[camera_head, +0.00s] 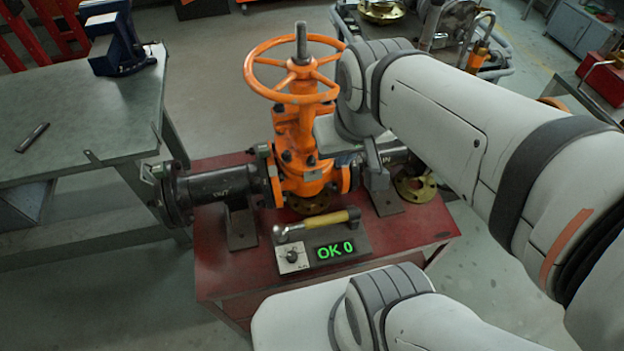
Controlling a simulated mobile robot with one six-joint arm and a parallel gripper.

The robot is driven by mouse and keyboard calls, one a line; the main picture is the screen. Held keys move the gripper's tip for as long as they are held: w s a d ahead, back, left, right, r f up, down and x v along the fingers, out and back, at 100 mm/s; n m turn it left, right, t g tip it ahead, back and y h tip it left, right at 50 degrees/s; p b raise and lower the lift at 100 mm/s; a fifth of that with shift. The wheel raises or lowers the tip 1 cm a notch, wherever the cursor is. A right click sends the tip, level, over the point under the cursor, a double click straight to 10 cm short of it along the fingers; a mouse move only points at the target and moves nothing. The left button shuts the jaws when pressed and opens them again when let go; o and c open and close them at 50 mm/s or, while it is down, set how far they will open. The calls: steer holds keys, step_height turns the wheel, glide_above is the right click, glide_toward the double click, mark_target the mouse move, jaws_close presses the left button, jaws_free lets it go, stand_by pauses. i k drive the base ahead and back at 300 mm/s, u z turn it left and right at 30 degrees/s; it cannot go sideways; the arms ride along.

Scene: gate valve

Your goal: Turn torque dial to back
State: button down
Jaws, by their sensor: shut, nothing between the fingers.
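The dial is a small dark knob on a white plate (292,257). The knob's pointer direction is too small to tell. My gripper (377,184) is shut and empty beyond the box, up and to the right of the dial, near the right-hand pipe. It is apart from the dial. My wrist hides part of the gripper.
A tool with a yellow handle (333,219) lies along the box's far edge, close to the dial. The orange gate valve (300,140) with its handwheel stands behind. A flanged pipe (215,186) is at left. A workbench (85,110) with a blue vise (120,42) is farther left.

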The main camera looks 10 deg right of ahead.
mark_target(291, 256)
steer(key=u, duration=0.05)
steer(key=k, duration=0.5)
steer(key=z, duration=0.9)
steer(key=k, duration=1)
steer(key=u, duration=0.75)
steer(key=i, duration=1)
steer(key=u, duration=0.1)
